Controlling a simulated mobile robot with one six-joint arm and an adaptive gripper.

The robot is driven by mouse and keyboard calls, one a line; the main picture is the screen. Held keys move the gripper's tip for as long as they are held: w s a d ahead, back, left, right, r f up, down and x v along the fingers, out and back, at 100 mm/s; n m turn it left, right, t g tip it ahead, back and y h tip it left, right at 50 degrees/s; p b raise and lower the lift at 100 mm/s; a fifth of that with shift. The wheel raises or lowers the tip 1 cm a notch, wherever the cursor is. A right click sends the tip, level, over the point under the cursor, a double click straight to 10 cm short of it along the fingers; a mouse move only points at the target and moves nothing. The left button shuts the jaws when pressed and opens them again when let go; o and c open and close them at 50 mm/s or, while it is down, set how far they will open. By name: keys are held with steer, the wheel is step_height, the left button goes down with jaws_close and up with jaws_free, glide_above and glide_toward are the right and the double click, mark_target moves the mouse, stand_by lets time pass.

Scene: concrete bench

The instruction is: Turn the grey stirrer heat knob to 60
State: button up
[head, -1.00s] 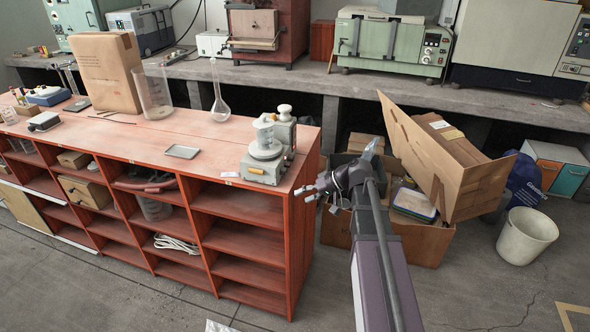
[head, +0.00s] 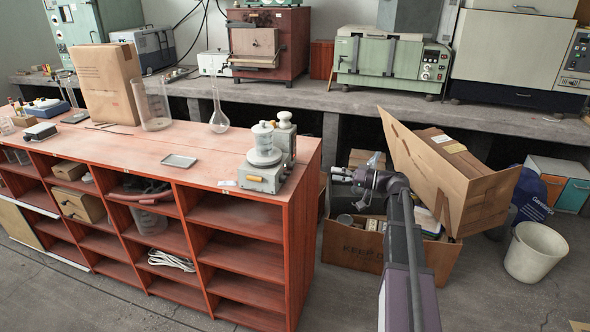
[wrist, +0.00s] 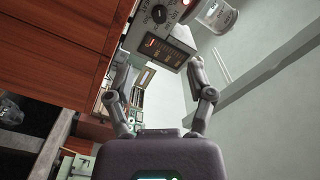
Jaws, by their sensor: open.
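The grey stirrer (head: 262,180) stands on the right end of the red bench, with a yellow strip on its front, a round plate and a pale jar on top. The knob's setting is too small to read. My gripper (head: 334,180) is right of the bench end, apart from the stirrer. In the wrist view my gripper (wrist: 158,62) is open, with nothing between its fingers.
The red bench (head: 215,172) has a metal tray (head: 179,160) and a glass flask (head: 219,110) left of the stirrer. Cardboard boxes (head: 440,170) stand on the floor right of my gripper. A white bin (head: 535,252) stands farther right.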

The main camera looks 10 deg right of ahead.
mark_target(291, 167)
steer(key=shift+a, duration=0.15)
steer(key=shift+x, duration=6.8)
jaws_close()
